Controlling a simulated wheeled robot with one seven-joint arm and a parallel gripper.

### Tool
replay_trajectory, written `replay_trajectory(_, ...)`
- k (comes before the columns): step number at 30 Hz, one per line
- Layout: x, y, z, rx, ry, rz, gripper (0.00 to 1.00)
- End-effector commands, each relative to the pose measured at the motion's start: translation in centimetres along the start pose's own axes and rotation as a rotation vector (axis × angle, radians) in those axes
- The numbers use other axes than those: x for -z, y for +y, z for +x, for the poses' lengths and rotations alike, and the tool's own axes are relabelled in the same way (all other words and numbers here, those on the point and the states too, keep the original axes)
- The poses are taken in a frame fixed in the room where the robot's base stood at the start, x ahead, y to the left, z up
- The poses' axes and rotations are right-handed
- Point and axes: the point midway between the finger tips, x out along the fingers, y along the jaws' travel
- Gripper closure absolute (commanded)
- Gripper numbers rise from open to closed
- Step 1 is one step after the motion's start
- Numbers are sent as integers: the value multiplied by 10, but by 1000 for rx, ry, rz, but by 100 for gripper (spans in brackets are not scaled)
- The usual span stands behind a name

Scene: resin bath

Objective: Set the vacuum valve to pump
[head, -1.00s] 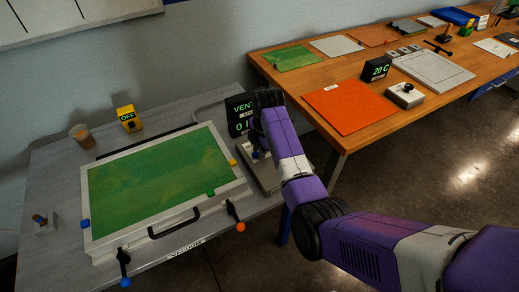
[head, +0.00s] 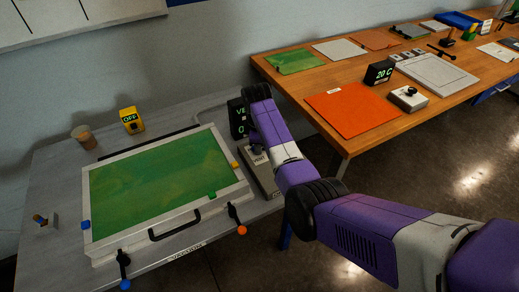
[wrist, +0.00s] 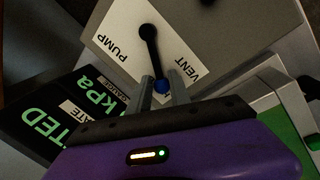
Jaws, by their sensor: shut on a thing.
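The vacuum valve is a grey box (wrist: 225,35) with a white label plate marked PUMP and VENT, seen in the wrist view. The lever points between the two words. In the head view the valve box (head: 267,184) is partly hidden by my arm. The gauge display (wrist: 45,120) beside it shows green letters ending in TED and kPa.
A tray with a green sheet (head: 160,180) and a handle fills much of the grey table (head: 55,175) left of the valve. A yellow OFF box (head: 131,120) and a cup (head: 83,137) stand behind it. A wooden bench (head: 340,135) is at right.

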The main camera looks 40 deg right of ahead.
Motion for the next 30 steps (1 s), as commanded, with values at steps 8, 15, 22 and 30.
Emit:
replay_trajectory(8,-1,19,5,-3,-51,258,100)
replay_trajectory(15,-6,33,9,-3,-95,482,100)
replay_trajectory(22,-13,45,12,-3,-135,687,100)
replay_trajectory(30,-21,54,13,-3,-173,874,100)
